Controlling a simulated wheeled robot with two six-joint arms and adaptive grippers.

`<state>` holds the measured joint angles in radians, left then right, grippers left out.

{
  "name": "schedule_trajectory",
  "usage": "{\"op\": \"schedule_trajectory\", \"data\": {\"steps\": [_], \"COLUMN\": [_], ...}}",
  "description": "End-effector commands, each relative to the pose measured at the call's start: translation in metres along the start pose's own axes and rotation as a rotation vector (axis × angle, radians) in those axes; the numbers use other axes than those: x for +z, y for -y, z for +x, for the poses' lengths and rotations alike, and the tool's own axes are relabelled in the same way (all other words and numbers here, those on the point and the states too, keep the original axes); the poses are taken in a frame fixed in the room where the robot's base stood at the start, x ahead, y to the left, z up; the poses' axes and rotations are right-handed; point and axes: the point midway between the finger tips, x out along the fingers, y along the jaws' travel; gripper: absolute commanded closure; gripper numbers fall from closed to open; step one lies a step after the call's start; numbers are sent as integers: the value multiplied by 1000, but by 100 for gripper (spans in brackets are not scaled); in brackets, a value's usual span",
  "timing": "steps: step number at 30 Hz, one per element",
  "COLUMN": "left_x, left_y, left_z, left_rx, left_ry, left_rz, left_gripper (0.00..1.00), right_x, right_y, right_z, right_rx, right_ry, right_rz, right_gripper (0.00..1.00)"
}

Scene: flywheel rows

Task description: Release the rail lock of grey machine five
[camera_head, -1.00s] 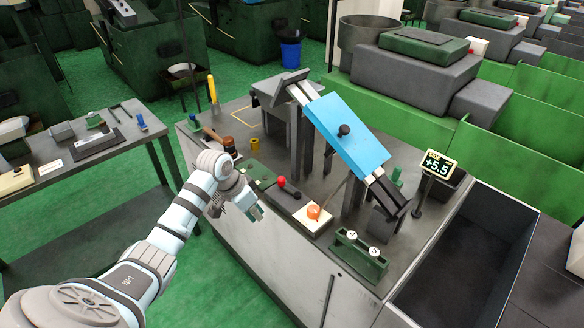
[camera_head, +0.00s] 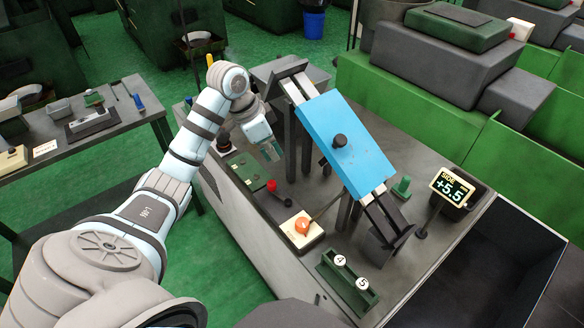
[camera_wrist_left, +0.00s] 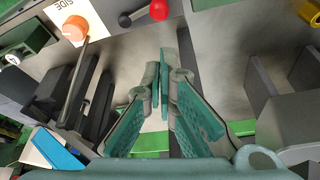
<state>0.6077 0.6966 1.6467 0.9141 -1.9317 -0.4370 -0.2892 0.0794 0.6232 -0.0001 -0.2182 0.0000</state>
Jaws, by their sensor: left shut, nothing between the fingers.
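The grey machine (camera_head: 258,232) has a sloping rail (camera_head: 379,212) with a blue slide (camera_head: 352,150) and black knob on it. On its top are a lever with a red ball (camera_head: 271,185), also in the left wrist view (camera_wrist_left: 159,10), and an orange knob (camera_head: 302,225) on a white plate; the wrist view reads "SIDE" beside this knob (camera_wrist_left: 76,27). I cannot tell which part is the rail lock. My left gripper (camera_head: 270,152) is shut and empty, above the machine top behind the red ball and left of the rail stand. The right gripper is out of view.
A green block (camera_head: 346,286) with white discs "4" and "5" stands at the front. A display (camera_head: 452,187) reads "SIDE +5.5". The rail's dark posts stand close to my left gripper. A side table (camera_head: 60,165) is at left.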

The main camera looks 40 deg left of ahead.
Motion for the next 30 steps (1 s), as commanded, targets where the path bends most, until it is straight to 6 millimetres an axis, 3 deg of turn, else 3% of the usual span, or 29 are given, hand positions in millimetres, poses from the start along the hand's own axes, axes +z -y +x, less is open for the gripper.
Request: {"op": "schedule_trajectory", "data": {"steps": [8, 11, 21, 30], "left_x": [1, 1, 1, 0], "left_y": [0, 0, -1, 0], "left_z": [4, 15, 80, 101], "left_rx": [1, 3, 3, 0], "left_ry": [1, 0, 2, 0], "left_rz": [-3, -2, -1, -1], "left_gripper": [100, 100, 100, 100], "right_x": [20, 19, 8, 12], "right_y": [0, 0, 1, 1], "right_z": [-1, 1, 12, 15], "right_rx": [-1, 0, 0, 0], "right_ry": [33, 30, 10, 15], "right_rz": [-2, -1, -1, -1], "right_gripper": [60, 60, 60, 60]}}
